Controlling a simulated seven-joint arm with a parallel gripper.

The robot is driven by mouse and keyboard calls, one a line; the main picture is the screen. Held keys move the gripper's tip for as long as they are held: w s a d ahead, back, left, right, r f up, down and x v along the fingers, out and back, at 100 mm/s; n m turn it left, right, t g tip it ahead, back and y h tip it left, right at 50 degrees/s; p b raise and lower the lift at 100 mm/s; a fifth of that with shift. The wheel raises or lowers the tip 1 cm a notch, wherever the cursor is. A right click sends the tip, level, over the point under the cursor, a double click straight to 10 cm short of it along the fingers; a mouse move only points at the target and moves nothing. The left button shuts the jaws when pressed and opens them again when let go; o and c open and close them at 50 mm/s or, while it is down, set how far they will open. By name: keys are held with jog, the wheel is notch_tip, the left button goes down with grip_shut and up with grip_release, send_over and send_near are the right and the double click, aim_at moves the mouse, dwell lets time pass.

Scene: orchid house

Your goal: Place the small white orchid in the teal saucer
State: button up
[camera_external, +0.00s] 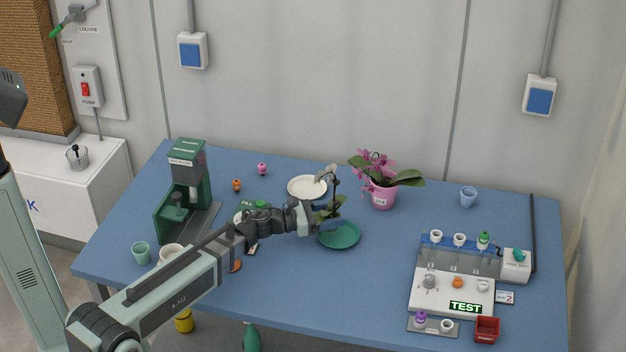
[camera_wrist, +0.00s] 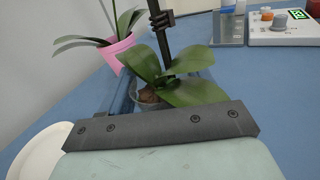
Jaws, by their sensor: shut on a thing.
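The small white orchid (camera_external: 328,208) has pale flowers on a dark stem and green leaves. My gripper (camera_external: 311,219) is shut on it, and it stands upright at the fingers. The teal saucer (camera_external: 342,240) lies on the table just below and right of the orchid in the external view. It appears empty. I cannot tell the orchid's exact height above the table.
A pink-flowered orchid in a pink pot (camera_external: 383,196) stands close behind, right of the held orchid. A white plate (camera_external: 307,187) lies behind it. A green machine (camera_external: 182,195) stands at left, and a rack with small pots (camera_external: 458,262) at right. The table right of the saucer is clear.

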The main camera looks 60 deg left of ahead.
aim_at(326, 207)
jog(key=shift+f, duration=1.3)
jog(key=shift+f, duration=0.1)
jog(key=o, duration=1.3)
jog(key=v, duration=0.3)
jog(key=shift+s+r, duration=0.1)
jog(key=shift+r, duration=0.3)
notch_tip(326, 207, up, 5)
jog(key=shift+r, duration=0.75)
